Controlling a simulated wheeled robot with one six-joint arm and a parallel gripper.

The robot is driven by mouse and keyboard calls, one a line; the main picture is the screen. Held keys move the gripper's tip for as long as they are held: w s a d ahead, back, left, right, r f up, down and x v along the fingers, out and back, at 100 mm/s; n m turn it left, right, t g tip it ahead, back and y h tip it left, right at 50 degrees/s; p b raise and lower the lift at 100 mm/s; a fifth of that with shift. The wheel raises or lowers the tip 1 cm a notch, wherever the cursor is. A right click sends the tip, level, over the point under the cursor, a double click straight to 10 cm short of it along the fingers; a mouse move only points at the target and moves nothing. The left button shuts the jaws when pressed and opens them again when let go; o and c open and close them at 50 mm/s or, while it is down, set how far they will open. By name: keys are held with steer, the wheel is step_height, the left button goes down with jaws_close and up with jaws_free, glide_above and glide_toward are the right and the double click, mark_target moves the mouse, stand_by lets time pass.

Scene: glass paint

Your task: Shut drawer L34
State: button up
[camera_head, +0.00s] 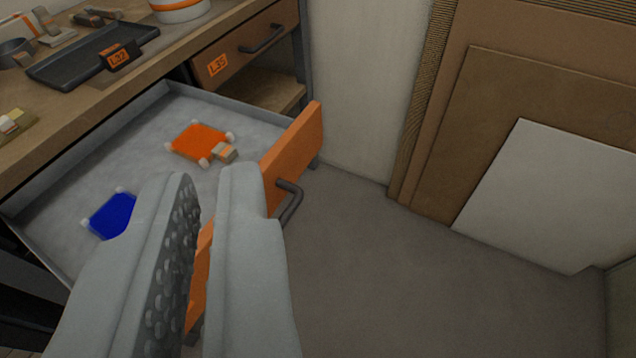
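A pulled-out drawer (292,148) has an orange front panel and a grey tray behind it. No label shows on it, so I cannot read whether it is L34. Its dark bar handle (291,203) is on the outer face, partly hidden behind my right finger. My gripper (208,180) is open by a narrow gap, with nothing seen held. Its fingers hide the middle of the front panel, and some orange shows between them. I cannot tell whether they touch it.
Inside the drawer lie an orange piece (200,141) and a blue piece (112,214). A closed drawer labelled L35 (245,50) is behind.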

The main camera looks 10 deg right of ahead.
steer(key=w+d+f+m+g, duration=0.1)
steer(key=w+f, duration=0.1)
steer(key=w, duration=0.1)
steer(key=w+d+f+g, duration=0.1)
steer(key=w+d+f, duration=0.1)
steer(key=w, duration=0.1)
steer(key=w+d+f+m+g, duration=0.1)
steer(key=w+d+f, duration=0.1)
steer(key=w+f, duration=0.1)
steer(key=shift+w+d+m+g, duration=0.2)
steer(key=shift+w+m+g, duration=0.1)
steer(key=shift+g, duration=0.1)
jaws_close()
steer(key=w+d+f+m+g+y, duration=0.2)
steer(key=w+d+f+m+g, duration=0.15)
steer(key=w+d+f, duration=0.65)
steer(key=shift+w+a+f, duration=0.95)
steer(key=shift+w+f, duration=0.3)
steer(key=shift+f, duration=0.15)
steer(key=shift+w+a+f, duration=1)
steer(key=shift+w+f, duration=0.25)
steer(key=shift+f, duration=0.15)
steer(key=shift+w+a+f, duration=0.95)
steer(key=shift+w+f, duration=0.3)
steer(key=shift+f, duration=0.15)
glide_toward(197, 108)
steer(key=x, duration=0.4)
steer(key=shift+w+a+f, duration=0.15)
steer(key=shift+f, duration=0.05)
